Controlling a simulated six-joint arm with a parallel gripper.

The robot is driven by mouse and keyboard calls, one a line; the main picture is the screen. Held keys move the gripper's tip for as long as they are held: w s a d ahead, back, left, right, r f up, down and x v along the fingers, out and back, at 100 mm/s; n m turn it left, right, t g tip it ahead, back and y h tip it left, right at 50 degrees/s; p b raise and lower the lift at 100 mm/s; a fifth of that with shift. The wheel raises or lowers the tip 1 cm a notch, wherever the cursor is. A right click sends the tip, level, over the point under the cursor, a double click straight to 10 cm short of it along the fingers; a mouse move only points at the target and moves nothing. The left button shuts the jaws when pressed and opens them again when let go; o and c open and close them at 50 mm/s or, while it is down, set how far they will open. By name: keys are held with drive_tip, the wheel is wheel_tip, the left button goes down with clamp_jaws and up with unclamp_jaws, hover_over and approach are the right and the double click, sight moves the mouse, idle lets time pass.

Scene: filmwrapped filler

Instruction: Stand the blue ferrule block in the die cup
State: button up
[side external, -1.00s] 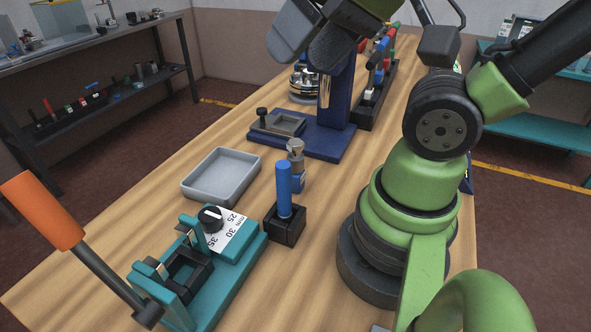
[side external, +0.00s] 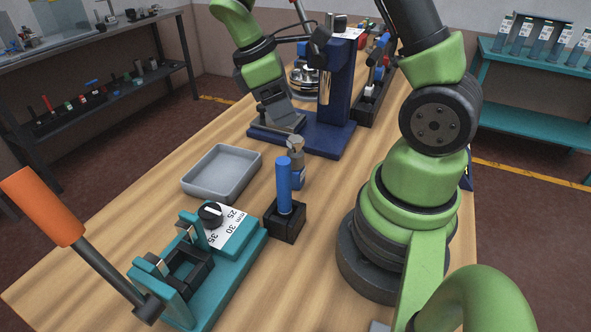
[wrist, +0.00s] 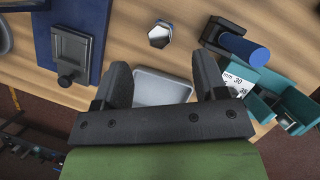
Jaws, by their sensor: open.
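A blue cylinder (side external: 284,186) stands upright in a black square holder (side external: 286,222). I cannot tell which of these is the ferrule block. A grey square nest (wrist: 72,47) sits on the blue press base (side external: 325,141); the teal press holds a black square nest (side external: 186,274). I cannot tell which holder is the die cup. My gripper (wrist: 163,82) is open and empty, appearing by the blue press base (side external: 280,115).
An empty grey tray (side external: 222,172) lies left of the hexagonal-topped piece and shows between my fingers in the wrist view. The teal press (side external: 235,262) with its orange-handled lever (side external: 42,207) is at the front.

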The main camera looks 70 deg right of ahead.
sight(297, 138)
drive_tip(key=x, duration=0.3)
drive_tip(key=shift+s+d+f, duration=0.1)
drive_tip(key=shift+f, duration=0.25)
drive_tip(key=shift+x, duration=3.1)
drive_tip(key=shift+w, duration=0.25)
clamp_jaws()
